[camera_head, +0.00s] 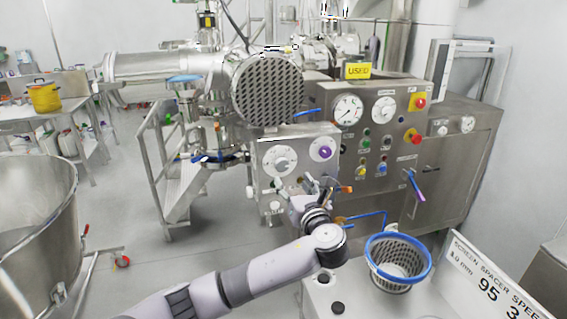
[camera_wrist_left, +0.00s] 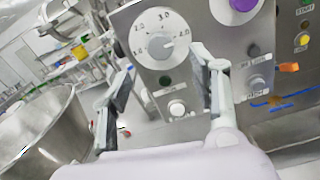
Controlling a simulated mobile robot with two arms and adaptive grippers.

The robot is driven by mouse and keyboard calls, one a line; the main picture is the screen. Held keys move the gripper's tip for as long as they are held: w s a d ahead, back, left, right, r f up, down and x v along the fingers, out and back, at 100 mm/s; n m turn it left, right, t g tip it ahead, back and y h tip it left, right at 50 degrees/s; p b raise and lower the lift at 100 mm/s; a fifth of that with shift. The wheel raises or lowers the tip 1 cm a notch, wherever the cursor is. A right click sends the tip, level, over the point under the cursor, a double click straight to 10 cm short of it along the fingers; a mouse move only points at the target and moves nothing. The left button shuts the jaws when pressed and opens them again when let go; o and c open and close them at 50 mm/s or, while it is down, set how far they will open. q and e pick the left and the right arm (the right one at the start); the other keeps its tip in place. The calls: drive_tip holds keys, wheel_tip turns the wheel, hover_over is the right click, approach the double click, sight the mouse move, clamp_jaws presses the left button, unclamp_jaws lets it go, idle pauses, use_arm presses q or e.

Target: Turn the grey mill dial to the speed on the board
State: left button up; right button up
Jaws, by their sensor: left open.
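The grey mill dial (camera_head: 281,163) is on the front of a steel control box, left of a purple knob (camera_head: 321,149). In the left wrist view the dial (camera_wrist_left: 163,46) has a round pale face with numbers, 3.0 at its top, and a grey knob. My left gripper (camera_head: 318,188) is in front of the box, below and right of the dial. Its fingers (camera_wrist_left: 162,95) are spread, with nothing between them, apart from the dial. The board (camera_head: 495,285) at lower right reads SCREEN, SPACER, SPEED, 1.0 mm, 95 and a 3; its right part is cut off.
A blue-rimmed perforated basket (camera_head: 388,280) stands right of my left arm. A large steel bowl (camera_head: 45,215) is at left. The floor between bowl and box is mostly clear.

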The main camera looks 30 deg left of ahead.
sight(283, 166)
use_arm(q)
drive_tip(key=p+x, duration=0.2)
drive_tip(key=x, duration=0.7)
drive_tip(key=shift+w+a, duration=0.15)
drive_tip(key=shift+w, duration=0.05)
drive_tip(key=c, duration=1.2)
